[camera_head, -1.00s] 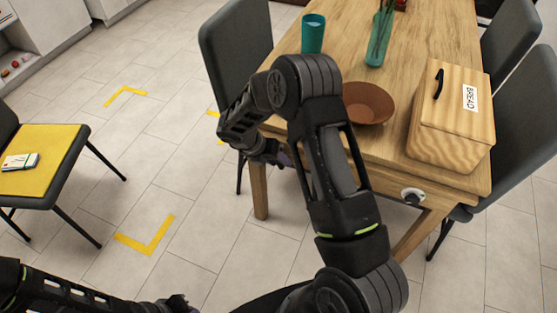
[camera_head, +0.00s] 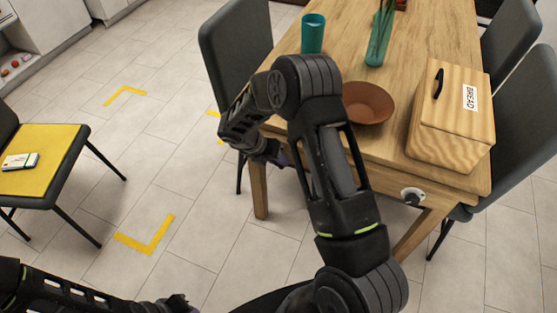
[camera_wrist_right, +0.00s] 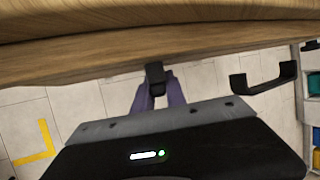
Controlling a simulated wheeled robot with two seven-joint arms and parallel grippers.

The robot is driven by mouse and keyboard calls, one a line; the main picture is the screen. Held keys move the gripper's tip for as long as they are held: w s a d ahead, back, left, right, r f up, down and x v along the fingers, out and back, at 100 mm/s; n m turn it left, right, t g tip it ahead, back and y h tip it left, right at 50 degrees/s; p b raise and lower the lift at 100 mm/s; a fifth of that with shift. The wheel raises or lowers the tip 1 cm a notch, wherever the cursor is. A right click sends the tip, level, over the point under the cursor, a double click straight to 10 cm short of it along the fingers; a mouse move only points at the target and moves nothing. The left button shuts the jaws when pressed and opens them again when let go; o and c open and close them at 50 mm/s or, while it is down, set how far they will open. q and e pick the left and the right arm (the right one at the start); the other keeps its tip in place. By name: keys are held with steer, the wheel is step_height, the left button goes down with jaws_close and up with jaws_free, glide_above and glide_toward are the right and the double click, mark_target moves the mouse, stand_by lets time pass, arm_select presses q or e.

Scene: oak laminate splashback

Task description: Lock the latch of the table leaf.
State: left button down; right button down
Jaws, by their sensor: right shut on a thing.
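The wooden table (camera_head: 330,135) stands at the upper right in the head view. In the right wrist view its edge (camera_wrist_right: 70,66) runs across the top, with a small black latch piece (camera_wrist_right: 155,73) hanging below it. My right gripper (camera_wrist_right: 158,90) has its purple fingers closed on that black piece. In the head view the right gripper (camera_head: 283,158) is at the table's near left corner, partly hidden by my arm, and the latch is not visible there. My left gripper (camera_head: 182,303) is at the bottom edge, mostly cut off, so its jaws cannot be read.
A black bar handle (camera_wrist_right: 265,80) is right of the latch in the wrist view. A white-and-black knob (camera_head: 412,195) is on the table's front side. A brown bowl (camera_head: 367,103), bread box (camera_head: 450,130) and teal cup (camera_head: 313,33) stand on top.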

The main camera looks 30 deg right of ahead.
steer(key=shift+w+f+t+y+b, duration=0.1)
steer(key=shift+w+t+y+b, duration=0.05)
steer(key=shift+t+y+b, duration=0.45)
steer(key=shift+w+a+f+m+t+y+b, duration=0.15)
steer(key=shift+m+t+y+b, duration=0.3)
steer(key=shift+t+b, duration=0.55)
steer(key=shift+w+a+r+y, duration=0.1)
steer(key=shift+a+r+y, duration=0.05)
steer(key=shift+r+y, duration=0.1)
steer(key=c, duration=1.4)
jaws_free()
steer(key=shift+o, duration=0.2)
steer(key=v, duration=0.7)
steer(key=shift+s+r+p, duration=0.25)
steer(key=shift+r+p, duration=0.05)
steer(key=shift+p, duration=0.05)
